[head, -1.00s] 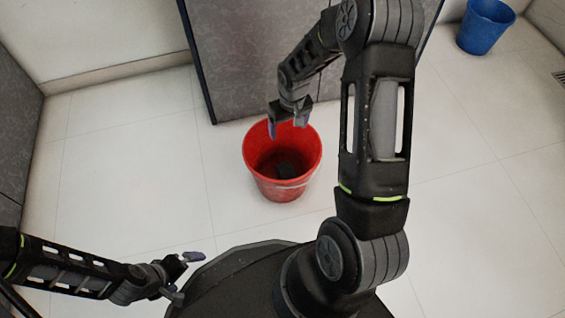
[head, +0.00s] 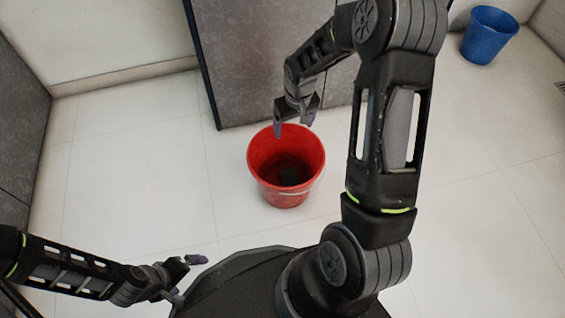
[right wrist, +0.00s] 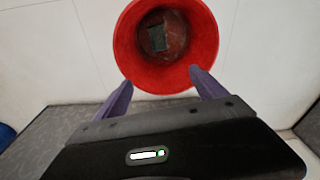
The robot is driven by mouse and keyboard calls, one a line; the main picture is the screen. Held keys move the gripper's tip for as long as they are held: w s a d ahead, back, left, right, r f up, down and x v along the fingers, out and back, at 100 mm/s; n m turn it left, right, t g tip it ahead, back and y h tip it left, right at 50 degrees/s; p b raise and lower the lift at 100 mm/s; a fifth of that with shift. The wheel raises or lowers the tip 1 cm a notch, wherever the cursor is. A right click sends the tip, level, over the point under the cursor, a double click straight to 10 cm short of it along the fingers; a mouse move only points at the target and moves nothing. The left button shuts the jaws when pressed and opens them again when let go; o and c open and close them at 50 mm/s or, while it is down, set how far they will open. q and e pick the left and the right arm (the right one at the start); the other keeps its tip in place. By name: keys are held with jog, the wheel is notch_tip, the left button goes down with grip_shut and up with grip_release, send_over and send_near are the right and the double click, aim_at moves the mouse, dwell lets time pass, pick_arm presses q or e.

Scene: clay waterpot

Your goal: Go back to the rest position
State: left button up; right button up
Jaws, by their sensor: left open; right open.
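My right gripper (head: 294,122) is open and empty, above the far rim of the red bucket (head: 286,198) in the head view. In the right wrist view its two purple fingers (right wrist: 160,88) are spread apart, with the red bucket (right wrist: 205,40) beyond them. A small dark object (head: 288,176) lies inside the bucket; it also shows in the right wrist view (right wrist: 157,38). My left gripper (head: 186,278) is open and empty at the lower left of the head view, beside my base.
A grey cabinet or panel (head: 265,60) stands just behind the red bucket. A blue bucket (head: 489,35) stands at the upper right by the wall. A grey cabinet (head: 20,120) is at the left edge. The white tiled floor (head: 140,180) is clear between them.

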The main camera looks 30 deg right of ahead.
jog(key=s+a+f+t+y, duration=0.1)
jog(key=a+f, duration=0.3)
jog(key=a, duration=0.4)
jog(key=s+a+f+t+y, duration=0.1)
jog(key=a+f+t, duration=0.1)
jog(key=a+f, duration=0.35)
jog(key=s+a+f+g+y, duration=0.1)
jog(key=s+a+f+g, duration=0.1)
jog(key=s+a, duration=0.55)
jog(key=s+a+f+g+y, duration=0.1)
jog(key=s+a+f, duration=0.2)
jog(key=s+a, duration=0.45)
pick_arm(q)
notch_tip(320, 180, up, 32)
jog(key=s+d+p, duration=0.1)
jog(key=s+p, duration=0.1)
jog(key=p, duration=3)
jog(key=shift+s+d+r+g, duration=0.2)
jog(key=shift+d+g, duration=0.1)
jog(key=shift+d, duration=0.1)
pick_arm(e)
notch_tip(320, 180, up, 33)
jog(key=s+a, duration=0.1)
jog(key=s, duration=0.1)
jog(key=shift+s+g, duration=0.3)
jog(key=shift+s, duration=0.05)
jog(key=shift+f, duration=0.1)
